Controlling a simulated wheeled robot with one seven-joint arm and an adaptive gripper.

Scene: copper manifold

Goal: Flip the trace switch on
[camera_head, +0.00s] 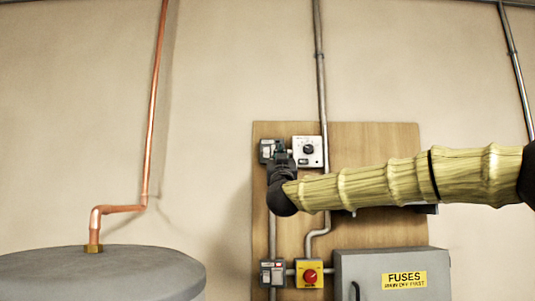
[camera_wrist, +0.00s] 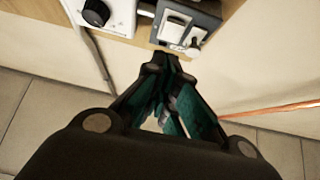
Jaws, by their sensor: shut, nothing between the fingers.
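A grey switch box (camera_head: 265,151) with a pale toggle sits at the upper left of the wooden board. In the wrist view the same kind of grey box (camera_wrist: 174,30) shows a white switch part and a small pale lever. No readable label marks either as the trace switch. My gripper (camera_head: 279,150) is in front of the right part of this box and hides some of it. In the wrist view my gripper (camera_wrist: 166,64) is shut and empty, with its tips just below the box. Whether they touch it I cannot tell.
A white dial box (camera_head: 308,151) is close on the right. Below are another grey switch box (camera_head: 272,274), a yellow box with a red knob (camera_head: 309,273) and a grey fuse cabinet (camera_head: 392,262). A grey tank (camera_head: 110,272) with copper pipe stands left.

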